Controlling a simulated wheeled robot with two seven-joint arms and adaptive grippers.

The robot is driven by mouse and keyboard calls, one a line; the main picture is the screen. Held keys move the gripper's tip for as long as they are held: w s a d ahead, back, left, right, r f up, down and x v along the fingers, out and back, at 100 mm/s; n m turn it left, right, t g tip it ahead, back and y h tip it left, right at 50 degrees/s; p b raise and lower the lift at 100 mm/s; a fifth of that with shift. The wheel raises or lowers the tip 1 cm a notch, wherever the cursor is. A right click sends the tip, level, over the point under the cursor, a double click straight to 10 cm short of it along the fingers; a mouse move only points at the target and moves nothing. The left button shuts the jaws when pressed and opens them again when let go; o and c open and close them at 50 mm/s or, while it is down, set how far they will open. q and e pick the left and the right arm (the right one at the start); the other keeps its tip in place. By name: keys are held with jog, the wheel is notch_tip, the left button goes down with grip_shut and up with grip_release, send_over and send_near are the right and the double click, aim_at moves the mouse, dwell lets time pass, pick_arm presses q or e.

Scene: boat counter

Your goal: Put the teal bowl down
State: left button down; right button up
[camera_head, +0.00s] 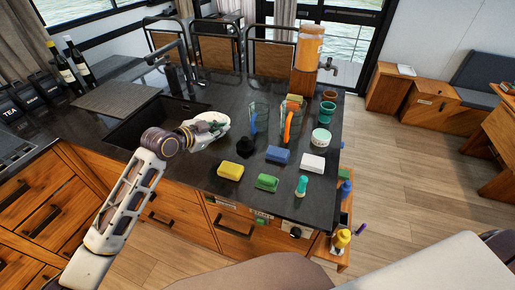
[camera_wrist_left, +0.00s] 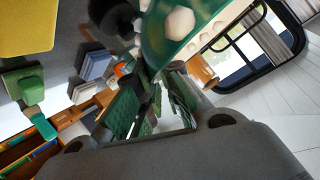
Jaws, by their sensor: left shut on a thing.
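The teal bowl (camera_wrist_left: 185,35) fills the top middle of the left wrist view, with large pale patches on its teal surface. In the head view the bowl (camera_head: 214,118) shows a pale inside and sits at the fingertips of my left gripper (camera_head: 196,131), beside the sink's right edge. The left gripper (camera_wrist_left: 150,98) is shut on the bowl's edge. The bowl is tilted in the wrist view. Whether its underside touches the counter (camera_head: 207,176) I cannot tell. My right gripper is not in view.
Yellow (camera_head: 230,171), green (camera_head: 267,182), blue (camera_head: 278,155) and white (camera_head: 313,163) blocks lie near the front. The sink (camera_head: 150,122) lies left.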

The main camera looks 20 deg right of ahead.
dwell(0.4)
pick_arm(q)
notch_tip(320, 180, down, 6)
jog(key=shift+p, duration=0.35)
jog(key=shift+f, duration=0.15)
jog(key=shift+f, duration=1.75)
jog(key=shift+f, duration=0.15)
jog(key=c, duration=1.9)
grip_release()
jog(key=shift+o, duration=0.2)
jog(key=v, duration=1.2)
jog(key=shift+r+b, duration=0.2)
jog(key=shift+b, duration=0.25)
